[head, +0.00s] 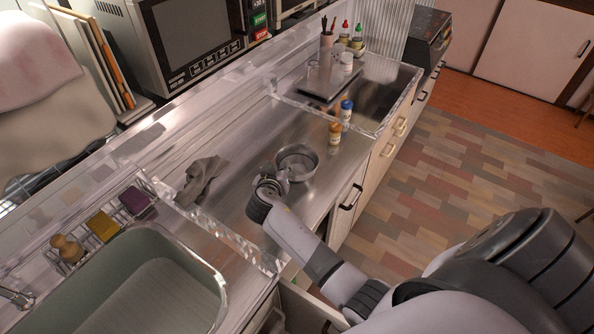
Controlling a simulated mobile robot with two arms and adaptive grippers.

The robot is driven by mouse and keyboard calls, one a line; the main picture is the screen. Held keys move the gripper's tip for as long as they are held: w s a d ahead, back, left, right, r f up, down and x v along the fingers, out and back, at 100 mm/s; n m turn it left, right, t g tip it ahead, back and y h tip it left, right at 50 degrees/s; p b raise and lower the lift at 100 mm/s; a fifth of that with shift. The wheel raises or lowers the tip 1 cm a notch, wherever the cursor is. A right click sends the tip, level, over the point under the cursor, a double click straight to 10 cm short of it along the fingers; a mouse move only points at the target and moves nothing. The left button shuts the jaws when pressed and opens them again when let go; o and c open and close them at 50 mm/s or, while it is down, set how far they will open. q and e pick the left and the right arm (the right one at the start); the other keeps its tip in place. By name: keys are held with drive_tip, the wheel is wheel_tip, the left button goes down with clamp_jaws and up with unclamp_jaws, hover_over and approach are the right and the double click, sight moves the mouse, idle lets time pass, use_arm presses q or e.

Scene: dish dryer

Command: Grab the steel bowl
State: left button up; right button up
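The steel bowl (298,157) stands upright on the steel counter (235,150) in the head view. It is round, shiny and looks empty. My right gripper (281,180) is at the bowl's near left rim, touching it or very close. Its fingers are small and overlap the rim, so I cannot tell whether they are open or shut on it. My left gripper is out of view.
Two small bottles, one orange-capped (334,137) and one blue-capped (346,112), stand right of the bowl. A grey cloth (202,179) lies to its left.

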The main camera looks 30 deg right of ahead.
sight(279, 164)
drive_tip(key=b+x, duration=0.1)
drive_tip(key=x, duration=0.2)
drive_tip(key=shift+f, duration=0.15)
drive_tip(key=shift+c, duration=0.4)
clamp_jaws()
